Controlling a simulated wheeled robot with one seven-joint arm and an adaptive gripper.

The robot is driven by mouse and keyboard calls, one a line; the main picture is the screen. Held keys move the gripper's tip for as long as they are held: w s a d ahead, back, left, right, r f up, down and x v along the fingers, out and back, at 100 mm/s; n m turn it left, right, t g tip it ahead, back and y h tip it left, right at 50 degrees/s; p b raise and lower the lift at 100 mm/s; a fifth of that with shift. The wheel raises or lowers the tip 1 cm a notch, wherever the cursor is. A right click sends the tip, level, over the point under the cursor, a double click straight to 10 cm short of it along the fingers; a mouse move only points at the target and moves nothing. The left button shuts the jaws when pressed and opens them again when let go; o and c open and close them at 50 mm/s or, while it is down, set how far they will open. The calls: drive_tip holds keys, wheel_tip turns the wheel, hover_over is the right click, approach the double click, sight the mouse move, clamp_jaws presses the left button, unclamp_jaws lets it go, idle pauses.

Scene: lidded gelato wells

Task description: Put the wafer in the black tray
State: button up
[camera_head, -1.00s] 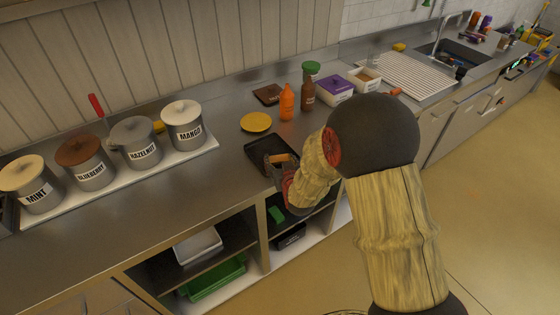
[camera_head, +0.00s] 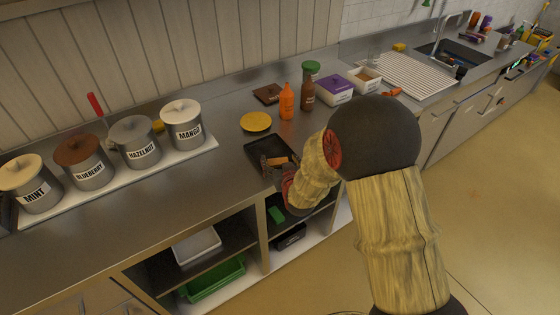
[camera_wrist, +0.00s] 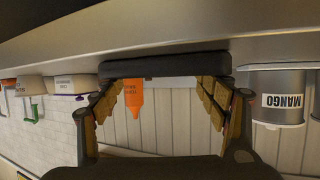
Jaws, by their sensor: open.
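The black tray (camera_head: 262,143) lies on the counter near its front edge, and its dark edge shows in the wrist view (camera_wrist: 165,66). My gripper (camera_head: 272,164) is at the tray's front part, with its fingers spread apart. In the wrist view my gripper (camera_wrist: 165,95) is open, with the tray's edge across the gap between its fingers. A small tan piece (camera_head: 278,161), which looks like the wafer, shows at the tray by my fingers. I cannot tell whether it touches them. No wafer can be made out in the wrist view.
A yellow plate (camera_head: 256,122), an orange bottle (camera_head: 287,102) and a brown bottle (camera_head: 308,94) stand behind the tray. Lidded wells, including mango (camera_head: 183,125), stand at left. A purple-lidded box (camera_head: 334,90) is at right. Counter left of the tray is clear.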

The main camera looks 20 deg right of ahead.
drive_tip(key=shift+s+f, duration=0.25)
drive_tip(key=shift+f, duration=0.15)
drive_tip(key=shift+r+p, duration=0.5)
drive_tip(key=shift+p, duration=0.05)
drive_tip(key=s+a+r+g+y+p, duration=0.1)
drive_tip(key=s+r+g+p, duration=0.25)
drive_tip(key=s+r, duration=1.35)
drive_tip(key=s+r+g, duration=0.2)
drive_tip(key=s+r, duration=0.1)
drive_tip(key=s, duration=0.7)
drive_tip(key=s+r+g+b, duration=0.1)
drive_tip(key=s+r+g, duration=0.1)
drive_tip(key=s, duration=0.8)
drive_tip(key=shift+s+d+r+n, duration=0.3)
drive_tip(key=shift+d+r, duration=0.1)
drive_tip(key=shift+r, duration=0.45)
